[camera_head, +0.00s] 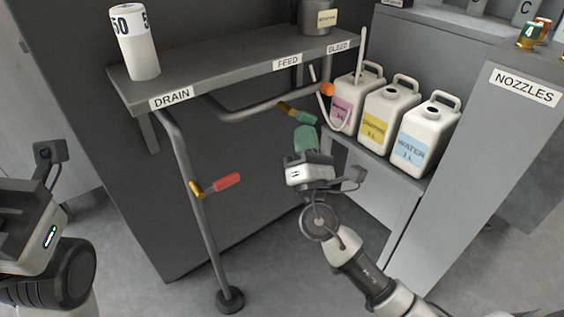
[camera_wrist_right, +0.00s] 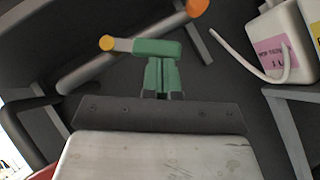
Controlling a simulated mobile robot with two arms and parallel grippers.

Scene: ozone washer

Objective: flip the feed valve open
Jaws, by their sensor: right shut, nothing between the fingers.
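The feed valve has a brass body (camera_head: 286,106) and a green handle (camera_head: 303,117), on the pipe below the FEED label (camera_head: 287,62). The handle points down and right, at an angle to the pipe. In the right wrist view the handle (camera_wrist_right: 157,47) lies just ahead of my fingertips. My right gripper (camera_head: 305,132) is shut and empty, its green fingers close below the handle. I cannot tell whether they touch it. My left gripper (camera_head: 30,225) is at the left edge; its fingers do not show.
A red drain handle (camera_head: 227,181) is on the DRAIN pipe to the left. An orange handle (camera_head: 327,89) is near the BLEED label. Several white jugs (camera_head: 387,107) stand on a low shelf at right. A grey shelf (camera_head: 210,65) overhangs the pipes.

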